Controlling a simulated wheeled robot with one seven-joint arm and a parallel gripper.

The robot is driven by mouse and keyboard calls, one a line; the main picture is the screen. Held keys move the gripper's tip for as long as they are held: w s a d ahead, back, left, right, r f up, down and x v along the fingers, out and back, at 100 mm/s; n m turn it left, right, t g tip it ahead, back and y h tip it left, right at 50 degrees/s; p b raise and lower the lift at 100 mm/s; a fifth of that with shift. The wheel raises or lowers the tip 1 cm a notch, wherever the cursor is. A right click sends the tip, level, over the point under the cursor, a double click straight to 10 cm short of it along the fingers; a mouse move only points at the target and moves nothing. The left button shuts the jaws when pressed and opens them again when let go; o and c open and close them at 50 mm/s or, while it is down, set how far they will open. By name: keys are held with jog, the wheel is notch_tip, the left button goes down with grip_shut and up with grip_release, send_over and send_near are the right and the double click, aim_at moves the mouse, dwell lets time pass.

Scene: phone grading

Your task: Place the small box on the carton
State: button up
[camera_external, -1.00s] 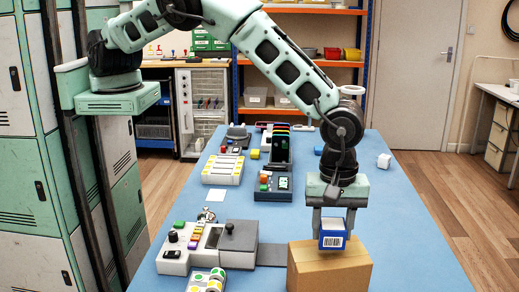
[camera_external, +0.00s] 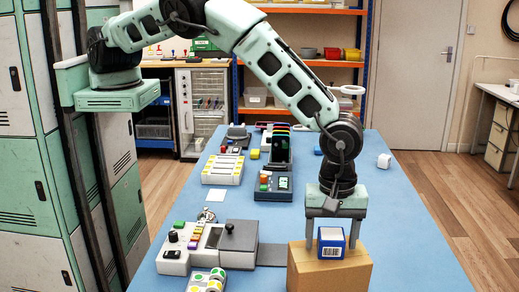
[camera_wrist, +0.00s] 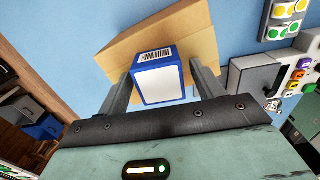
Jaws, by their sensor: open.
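The small box (camera_external: 331,243) is blue and white with a barcode label. It rests upright on top of the brown cardboard carton (camera_external: 330,275) at the front of the table. My gripper (camera_external: 332,232) is open, with its fingers on either side of the small box. In the wrist view the small box (camera_wrist: 158,80) sits between the two fingers (camera_wrist: 160,92), with a gap visible on at least one side. The carton (camera_wrist: 200,35) shows behind and beneath it.
A grey device with a black knob (camera_external: 237,243) stands left of the carton on the blue table (camera_external: 420,235). Rolls of coloured stickers (camera_external: 207,281) lie at the front. A white cube (camera_external: 384,160) and another blue box (camera_external: 318,150) are farther back.

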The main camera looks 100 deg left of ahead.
aim_at(332, 233)
notch_tip(332, 233, up, 11)
jog(key=b, duration=0.4)
jog(key=a+r+m, duration=0.1)
jog(key=a+r, duration=0.3)
jog(key=a, duration=0.7)
jog(key=a+r, duration=0.3)
jog(key=a, duration=0.8)
jog(key=s+a+r+m, duration=0.1)
jog(key=s+a+r, duration=0.1)
jog(key=s+a, duration=0.35)
jog(key=s+a+r+m, duration=0.1)
jog(key=s+a, duration=0.1)
jog(key=a, duration=0.6)
jog(key=s+a+r+m, duration=0.2)
jog(key=s+a+m, duration=0.1)
jog(key=s+a, duration=0.8)
jog(key=s+a+m, duration=0.1)
jog(key=s+m, duration=0.3)
jog(key=s, duration=1.4)
jog(key=shift+s+a+f+y, duration=0.25)
jog(key=shift+s+a+y, duration=0.05)
jog(key=shift+a, duration=0.1)
